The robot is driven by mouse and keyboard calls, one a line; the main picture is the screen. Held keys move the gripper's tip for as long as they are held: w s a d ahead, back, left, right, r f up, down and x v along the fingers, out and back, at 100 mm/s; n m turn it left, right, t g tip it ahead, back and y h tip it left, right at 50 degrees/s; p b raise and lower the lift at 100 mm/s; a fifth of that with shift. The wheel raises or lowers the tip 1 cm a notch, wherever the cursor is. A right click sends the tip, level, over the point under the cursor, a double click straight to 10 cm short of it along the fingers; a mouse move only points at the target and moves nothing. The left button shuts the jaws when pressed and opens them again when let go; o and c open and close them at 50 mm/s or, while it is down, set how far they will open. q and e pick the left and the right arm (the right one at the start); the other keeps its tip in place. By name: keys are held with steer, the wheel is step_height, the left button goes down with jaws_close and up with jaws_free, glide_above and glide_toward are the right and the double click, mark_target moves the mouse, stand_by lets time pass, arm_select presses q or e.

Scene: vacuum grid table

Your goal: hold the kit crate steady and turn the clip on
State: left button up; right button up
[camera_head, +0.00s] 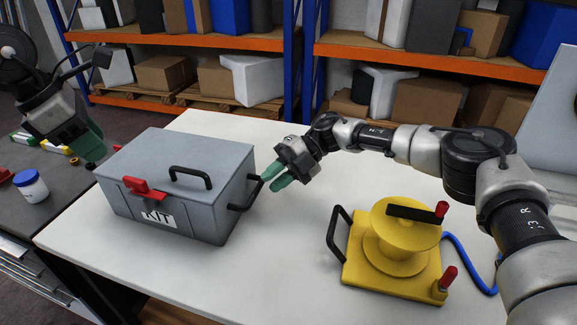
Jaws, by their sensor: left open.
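The grey kit crate (195,160) stands closed on the left part of the white table, with a KIT label on its front. A red clip (143,191) sits on the front near the lid's edge. The crate has a black lid handle (190,172) and a black side handle (246,197). My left gripper (92,155) is open and empty, beyond the crate's left end and apart from the clip. My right gripper (270,184) has its green fingertips right by the side handle; whether they touch or grip it is unclear.
A yellow reel (393,262) with red knobs, a black handle and a blue hose stands on the right of the white table (290,265). A grey bench at left holds a white jar (31,186). Shelves with boxes stand behind.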

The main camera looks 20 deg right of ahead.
mark_target(257, 193)
steer(key=x, duration=0.6)
steer(key=shift+d, duration=0.1)
steer(key=shift+c, duration=0.2)
jaws_close()
arm_select(q)
steer(key=shift+c, duration=0.4)
